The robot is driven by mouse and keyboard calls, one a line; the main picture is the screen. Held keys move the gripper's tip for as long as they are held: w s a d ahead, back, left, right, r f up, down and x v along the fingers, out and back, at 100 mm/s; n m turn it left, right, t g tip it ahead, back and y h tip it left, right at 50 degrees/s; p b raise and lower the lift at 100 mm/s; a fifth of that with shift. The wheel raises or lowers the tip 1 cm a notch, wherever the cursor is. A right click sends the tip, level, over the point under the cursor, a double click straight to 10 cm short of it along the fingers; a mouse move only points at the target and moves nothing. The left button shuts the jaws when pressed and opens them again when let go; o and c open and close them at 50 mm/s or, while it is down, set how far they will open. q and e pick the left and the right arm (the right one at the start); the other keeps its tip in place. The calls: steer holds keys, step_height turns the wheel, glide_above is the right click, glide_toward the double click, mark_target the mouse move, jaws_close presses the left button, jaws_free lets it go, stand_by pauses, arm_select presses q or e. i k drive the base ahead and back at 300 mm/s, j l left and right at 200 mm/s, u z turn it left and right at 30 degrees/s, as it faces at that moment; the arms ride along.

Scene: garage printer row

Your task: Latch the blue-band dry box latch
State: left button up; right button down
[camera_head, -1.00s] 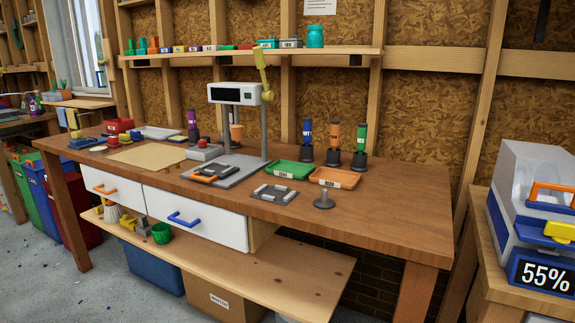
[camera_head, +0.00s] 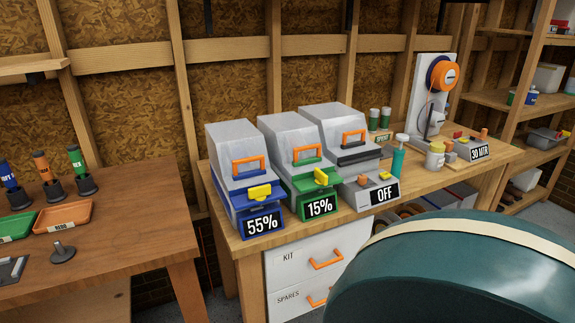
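The blue-band dry box (camera_head: 228,145) stands at the left end of a row of boxes on a wooden bench. It has a clear-grey lid, an orange handle (camera_head: 249,167), a blue band and a 55% display (camera_head: 263,224). Its yellow latch (camera_head: 260,192) sticks out at the front, lying roughly level; I cannot tell from here whether it is engaged. The lid looks down. Neither of my grippers is in view.
To its right stand a green-band box (camera_head: 287,135) reading 15%, with its own yellow latch (camera_head: 321,177), and a black-band box (camera_head: 340,125) reading OFF. A large dark teal rounded object (camera_head: 470,275) fills the lower right. Drawers (camera_head: 305,260) sit below the bench.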

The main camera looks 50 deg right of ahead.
mark_target(259, 193)
steer(key=l+z, duration=0.15)
steer(key=z, duration=1.75)
steer(key=i+j, duration=0.05)
steer(key=j, duration=0.05)
